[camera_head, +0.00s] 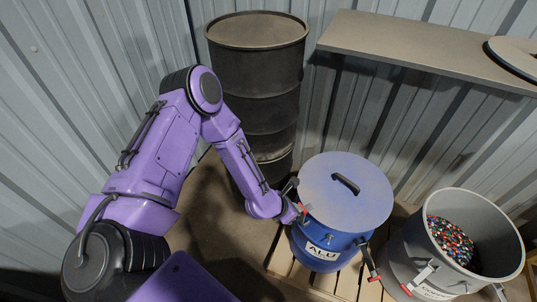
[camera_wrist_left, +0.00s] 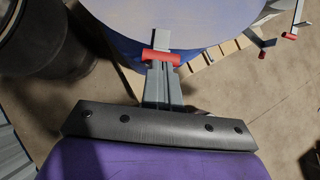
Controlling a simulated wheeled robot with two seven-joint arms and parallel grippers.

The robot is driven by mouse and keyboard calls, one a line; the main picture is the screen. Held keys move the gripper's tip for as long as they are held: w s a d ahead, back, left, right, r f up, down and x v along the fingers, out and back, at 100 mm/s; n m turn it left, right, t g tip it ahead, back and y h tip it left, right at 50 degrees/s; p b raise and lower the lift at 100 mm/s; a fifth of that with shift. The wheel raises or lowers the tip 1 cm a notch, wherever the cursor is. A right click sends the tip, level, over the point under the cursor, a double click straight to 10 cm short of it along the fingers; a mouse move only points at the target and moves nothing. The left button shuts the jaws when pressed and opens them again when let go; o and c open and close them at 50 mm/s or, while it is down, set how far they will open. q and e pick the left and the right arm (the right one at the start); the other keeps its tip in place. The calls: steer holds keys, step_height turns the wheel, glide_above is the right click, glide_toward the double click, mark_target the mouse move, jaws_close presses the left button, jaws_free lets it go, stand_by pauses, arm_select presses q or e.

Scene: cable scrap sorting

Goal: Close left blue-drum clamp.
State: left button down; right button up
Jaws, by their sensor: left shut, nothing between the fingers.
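The blue drum (camera_head: 318,246) marked ALU stands on a pallet with its flat lid (camera_head: 330,200) on and a black handle on top. Its left clamp has a red grip (camera_head: 306,208), which also shows in the left wrist view (camera_wrist_left: 161,57) against the drum's rim. My left gripper (camera_head: 299,210) is at the drum's left side, shut and empty, its fingertips right at the red grip; I cannot tell whether they touch. The fingers partly hide the clamp. The right clamp (camera_head: 367,260) hangs outward from the drum's side. My right gripper is not in view.
A dark drum (camera_head: 255,85) stands behind my left arm. A grey drum (camera_head: 480,205) of coloured granules stands at the right, with red-tipped clamps. A shelf (camera_head: 420,45) runs along the back wall. The pallet (camera_head: 281,252) lies under the blue drum.

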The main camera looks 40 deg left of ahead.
arm_select(q)
steer(key=shift+s, duration=0.1)
steer(key=v, duration=1)
steer(key=shift+r, duration=0.2)
steer(key=shift+s+a, duration=0.15)
